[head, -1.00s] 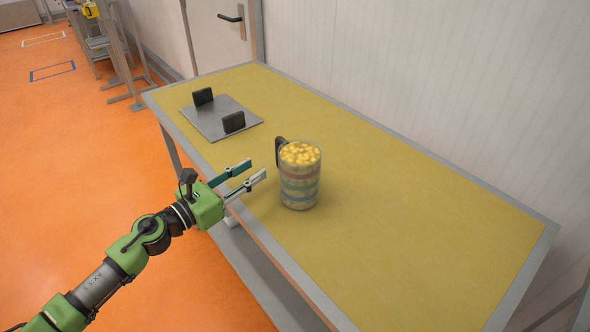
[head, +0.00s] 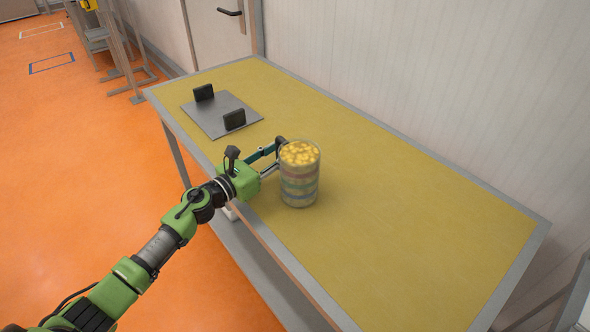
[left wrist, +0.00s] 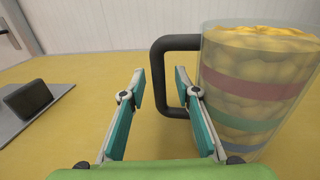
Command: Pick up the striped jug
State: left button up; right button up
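The striped jug (head: 300,182) stands upright on the yellow table top. It is clear, with coloured bands and yellow pieces inside up to the rim. It also shows in the left wrist view (left wrist: 255,90), with its dark handle (left wrist: 158,72) on the left side. My left gripper (head: 279,153) is at the handle side of the jug. In the left wrist view its fingers (left wrist: 160,85) are spread, and the handle's upright bar appears between the tips, without clear contact. The right fingertip overlaps the handle's loop in the picture. My right gripper is not in view.
A grey metal plate (head: 218,118) with two black upright blocks (head: 204,92) (head: 234,119) lies at the table's far left. The table's right part (head: 420,220) is bare. A white wall (head: 420,80) runs along the far side.

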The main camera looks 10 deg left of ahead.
pick_arm(q)
grip_shut()
jog(key=shift+r, duration=0.15)
